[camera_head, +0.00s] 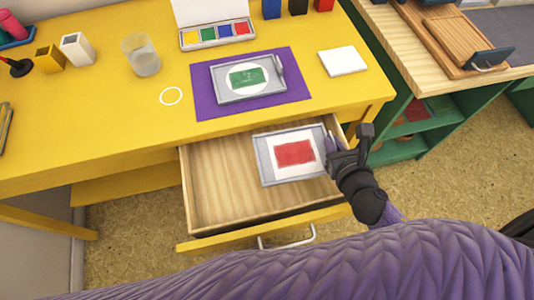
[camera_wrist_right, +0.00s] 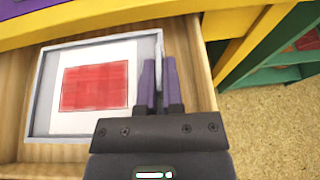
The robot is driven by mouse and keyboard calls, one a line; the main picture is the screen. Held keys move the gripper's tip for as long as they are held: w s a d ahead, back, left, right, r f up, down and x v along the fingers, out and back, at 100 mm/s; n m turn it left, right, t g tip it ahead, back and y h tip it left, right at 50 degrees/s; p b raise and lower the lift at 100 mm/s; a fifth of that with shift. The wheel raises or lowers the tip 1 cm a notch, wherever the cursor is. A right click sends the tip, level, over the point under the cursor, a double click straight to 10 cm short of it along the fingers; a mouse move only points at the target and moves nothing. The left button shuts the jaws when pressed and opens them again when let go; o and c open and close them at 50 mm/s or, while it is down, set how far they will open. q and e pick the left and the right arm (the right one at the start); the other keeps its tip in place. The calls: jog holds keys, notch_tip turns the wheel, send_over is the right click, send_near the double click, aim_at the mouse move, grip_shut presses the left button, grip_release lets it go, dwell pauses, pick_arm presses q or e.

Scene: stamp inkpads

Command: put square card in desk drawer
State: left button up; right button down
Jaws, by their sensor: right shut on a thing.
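The square card (camera_head: 312,141) is white with a red rectangle on it and lies in a grey tray (camera_head: 264,160). The tray is inside the outline of the open desk drawer (camera_head: 217,190), toward its right side. I cannot tell whether it touches the drawer floor. My right gripper (camera_head: 332,146) is shut on the tray's right rim. In the right wrist view its fingers (camera_wrist_right: 159,85) are at that rim, and the card (camera_wrist_right: 70,118) lies flat in the tray (camera_wrist_right: 40,95). My left gripper is not in view.
On the yellow desk (camera_head: 100,110) a second grey tray (camera_head: 225,97) with a round green-marked card sits on a purple mat (camera_head: 200,105). A blank white card (camera_head: 343,60), a glass (camera_head: 141,55) and an inkpad set (camera_head: 218,35) stand nearby. The drawer's left part is bare.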

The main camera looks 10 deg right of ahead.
notch_tip(320, 180, down, 2)
jog(key=shift+d+f+b, duration=0.15)
jog(key=shift+f+b, duration=0.1)
jog(key=shift+b, duration=0.15)
jog(key=b+x, duration=0.1)
jog(key=x, duration=0.2)
jog(key=b+x, duration=0.1)
jog(key=x, duration=0.3)
jog(key=b+x, duration=0.2)
jog(key=x, duration=0.1)
jog(key=shift+w+f, duration=0.15)
jog(key=shift+f, duration=0.3)
jog(key=w+f+b, duration=0.1)
jog(key=w+b, duration=0.1)
jog(key=w+f, duration=0.1)
jog(key=shift+w+a+f+b, duration=0.25)
jog(key=shift+f+b, duration=0.1)
jog(key=shift+b, duration=0.05)
jog(key=shift+w, duration=0.15)
jog(key=shift+r, duration=0.2)
jog(key=shift+f, duration=0.15)
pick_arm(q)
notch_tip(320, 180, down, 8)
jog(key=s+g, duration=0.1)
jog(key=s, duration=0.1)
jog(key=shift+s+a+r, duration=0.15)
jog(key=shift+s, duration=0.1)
pick_arm(e)
jog(key=c, duration=0.8)
grip_release()
